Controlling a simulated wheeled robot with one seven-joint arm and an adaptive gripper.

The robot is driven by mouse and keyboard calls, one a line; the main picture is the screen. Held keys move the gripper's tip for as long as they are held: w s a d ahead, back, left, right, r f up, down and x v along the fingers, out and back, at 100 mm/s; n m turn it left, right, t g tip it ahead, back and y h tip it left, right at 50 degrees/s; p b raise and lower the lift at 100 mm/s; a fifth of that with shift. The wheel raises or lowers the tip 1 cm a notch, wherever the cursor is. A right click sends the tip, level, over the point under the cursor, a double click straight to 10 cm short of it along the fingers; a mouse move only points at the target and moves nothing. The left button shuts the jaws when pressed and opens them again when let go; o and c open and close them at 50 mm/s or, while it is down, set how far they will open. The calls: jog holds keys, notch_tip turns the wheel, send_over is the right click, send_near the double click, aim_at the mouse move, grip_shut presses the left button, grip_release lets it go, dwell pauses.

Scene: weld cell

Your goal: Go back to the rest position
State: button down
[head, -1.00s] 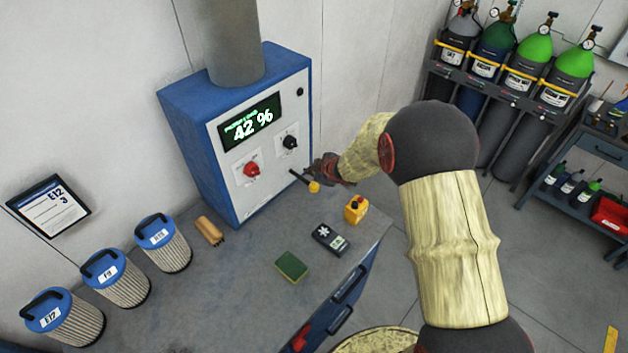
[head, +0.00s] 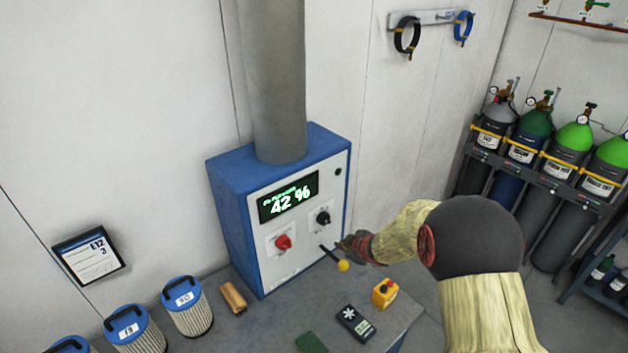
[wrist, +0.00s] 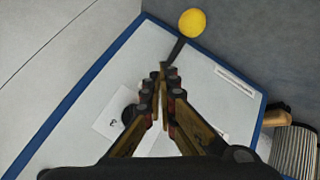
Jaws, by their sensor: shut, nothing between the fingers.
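My gripper (head: 349,246) is in front of the lower right of the blue and white control box (head: 300,215) in the head view. In the wrist view my gripper (wrist: 165,72) has its fingertips together with nothing between them. A black lever with a yellow ball knob (head: 343,266) sticks out from the box beside the fingertips. In the wrist view the yellow knob (wrist: 192,22) lies just beyond the tips; I cannot tell whether the fingers touch the lever.
The box display (head: 289,197) reads 42 %, above a red knob (head: 283,242) and a black knob (head: 322,218). Several filter cartridges (head: 187,307), a yellow button box (head: 385,292) and a dark meter (head: 355,322) stand on the bench. Gas cylinders (head: 530,135) stand at right.

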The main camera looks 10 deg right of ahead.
jog(key=s+d+f+m+g+h, duration=0.2)
jog(key=s+d+f+m, duration=0.1)
jog(key=s+d+f, duration=0.15)
jog(key=s+d+r+m+g+h+b, duration=0.2)
jog(key=s+d+r+m+g+h, duration=0.15)
jog(key=s, duration=0.75)
jog(key=s+a+r+m+t+y+b, duration=0.1)
jog(key=s+a+r+b, duration=0.3)
jog(key=s+b, duration=0.4)
jog(key=s+a+r+m+t+y+b, duration=0.1)
jog(key=s+a+r+m+b, duration=0.3)
jog(key=s+b, duration=0.5)
jog(key=s+a+y, duration=0.1)
jog(key=s+a, duration=0.1)
jog(key=s, duration=0.5)
jog(key=shift+s+r, duration=0.3)
jog(key=shift+r, duration=0.05)
jog(key=shift+y, duration=0.25)
